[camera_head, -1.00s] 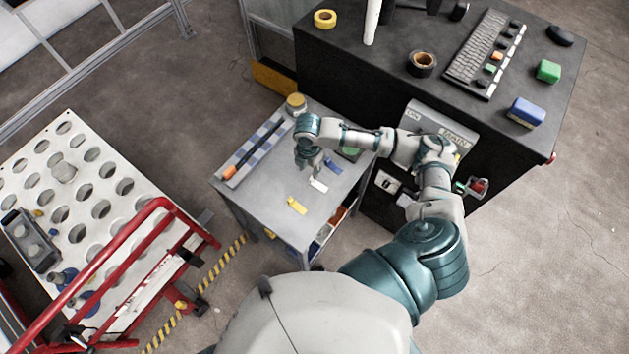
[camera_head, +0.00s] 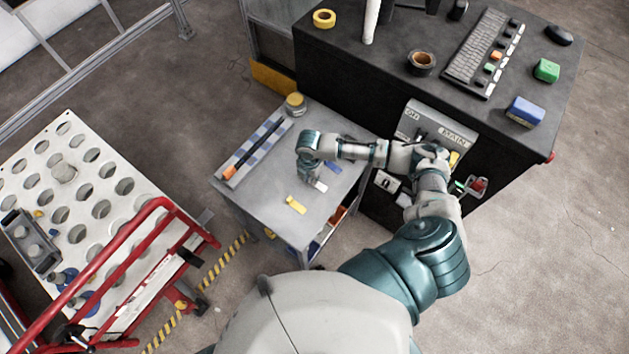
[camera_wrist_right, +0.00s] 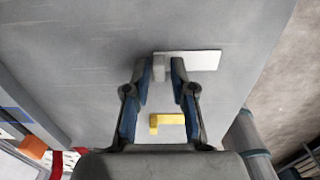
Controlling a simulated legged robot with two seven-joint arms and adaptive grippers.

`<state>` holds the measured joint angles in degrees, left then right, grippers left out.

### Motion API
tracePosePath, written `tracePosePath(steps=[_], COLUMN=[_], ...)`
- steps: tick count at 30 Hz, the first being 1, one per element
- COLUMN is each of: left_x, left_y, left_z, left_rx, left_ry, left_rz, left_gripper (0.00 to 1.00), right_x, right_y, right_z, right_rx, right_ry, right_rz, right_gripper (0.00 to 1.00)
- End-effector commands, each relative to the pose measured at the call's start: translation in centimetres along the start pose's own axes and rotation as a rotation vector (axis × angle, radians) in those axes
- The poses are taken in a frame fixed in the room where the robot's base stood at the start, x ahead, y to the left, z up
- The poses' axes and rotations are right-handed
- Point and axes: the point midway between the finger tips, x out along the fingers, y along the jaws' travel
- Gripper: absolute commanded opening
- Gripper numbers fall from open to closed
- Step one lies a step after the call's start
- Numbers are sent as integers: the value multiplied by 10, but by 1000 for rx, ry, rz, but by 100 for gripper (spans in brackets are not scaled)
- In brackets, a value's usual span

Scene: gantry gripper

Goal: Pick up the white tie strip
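The white tie strip (camera_head: 321,187) lies on the grey table, mostly hidden by my right gripper in the head view. In the right wrist view the white strip (camera_wrist_right: 200,60) lies flat, with a small raised block at its left end. My right gripper (camera_wrist_right: 160,68) is open, pointing down, with its fingertips on either side of that block. A small gap shows at the right finger; whether the left finger touches cannot be told. The right gripper (camera_head: 309,182) is over the strip in the head view. My left gripper is not in view.
A yellow strip (camera_head: 296,205) lies nearer the table's front edge, and a blue strip (camera_head: 333,165) lies behind. A rack with a dark bar (camera_head: 255,150) and a round container (camera_head: 295,104) are on the grey table (camera_head: 270,185). A black cabinet (camera_head: 340,80) stands to the right.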

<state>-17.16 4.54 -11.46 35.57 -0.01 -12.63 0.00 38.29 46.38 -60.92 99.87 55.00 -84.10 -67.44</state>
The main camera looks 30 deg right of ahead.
Motion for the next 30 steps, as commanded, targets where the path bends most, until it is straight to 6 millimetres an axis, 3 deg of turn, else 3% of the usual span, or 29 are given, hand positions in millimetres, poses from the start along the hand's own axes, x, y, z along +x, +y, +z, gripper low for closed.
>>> tracePosePath(steps=[2, 14, 19, 24, 30], left_x=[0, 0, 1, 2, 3], left_y=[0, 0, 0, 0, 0], left_z=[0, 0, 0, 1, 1], left_rx=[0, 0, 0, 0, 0], left_ry=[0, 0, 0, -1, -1], left_rz=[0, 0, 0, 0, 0], left_gripper=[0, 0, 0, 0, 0], right_x=[0, -2, -13, -37, -39], right_y=[0, 0, 0, 1, -28], right_z=[0, 0, 1, 1, -35], right_rx=[0, 0, 1, 0, -5], right_ry=[0, 0, -1, -1, 2], right_rz=[0, 0, 2, 4, 0], right_gripper=[0, 0, 0, 0, 0])
